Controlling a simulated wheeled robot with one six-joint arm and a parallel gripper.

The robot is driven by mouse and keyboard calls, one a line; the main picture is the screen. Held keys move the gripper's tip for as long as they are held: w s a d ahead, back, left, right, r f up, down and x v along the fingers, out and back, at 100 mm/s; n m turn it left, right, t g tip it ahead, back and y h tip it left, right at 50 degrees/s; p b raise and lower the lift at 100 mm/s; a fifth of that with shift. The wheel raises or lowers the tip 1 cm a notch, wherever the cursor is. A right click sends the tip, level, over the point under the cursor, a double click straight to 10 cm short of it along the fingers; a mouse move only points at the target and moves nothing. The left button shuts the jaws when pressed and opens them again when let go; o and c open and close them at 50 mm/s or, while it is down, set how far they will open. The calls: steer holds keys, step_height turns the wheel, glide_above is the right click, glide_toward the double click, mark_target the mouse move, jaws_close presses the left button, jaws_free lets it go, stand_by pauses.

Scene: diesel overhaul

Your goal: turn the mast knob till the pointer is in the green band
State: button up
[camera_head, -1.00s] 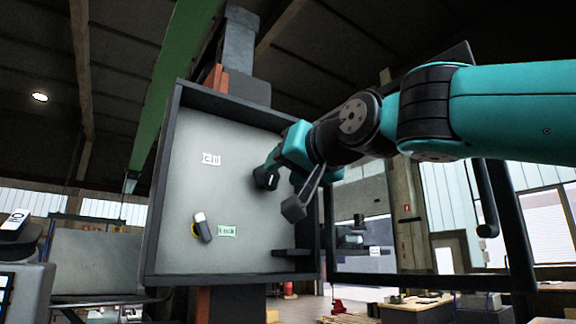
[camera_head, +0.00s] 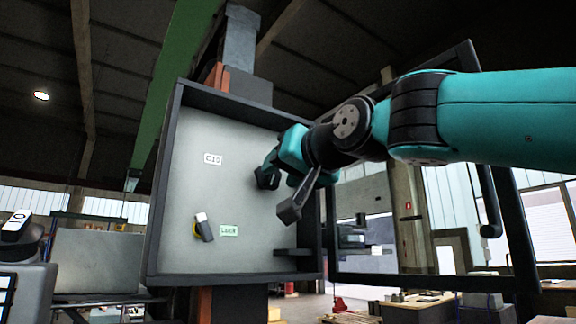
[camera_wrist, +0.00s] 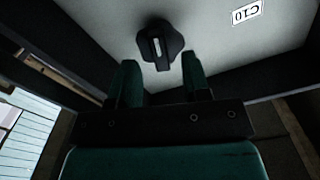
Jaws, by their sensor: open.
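The mast knob (camera_wrist: 160,44) is a black round knob with a raised bar and a white mark, on the pale back panel (camera_head: 180,190) of an open dark cabinet. My gripper (camera_head: 278,194) reaches into the cabinet's right side. In the wrist view its two fingers (camera_wrist: 160,78) are apart and empty, with the knob just beyond the gap between them, not clearly touched. In the head view the gripper hides most or all of the knob. No green band or separate pointer can be made out.
A white C10 label (camera_head: 212,159) sits left of my gripper. A small grey lever with yellow (camera_head: 204,228) and a green label (camera_head: 229,231) are lower left. A dark ledge (camera_head: 297,252) is below my gripper. The cabinet door frame (camera_head: 430,281) stands open at right.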

steer(key=shift+p+x, duration=0.45)
steer(key=shift+x, duration=0.6)
jaws_close()
steer(key=m, duration=0.5)
steer(key=shift+b, duration=0.4)
steer(key=shift+m, duration=0.3)
steer(key=m, duration=0.4)
steer(key=shift+b, duration=0.3)
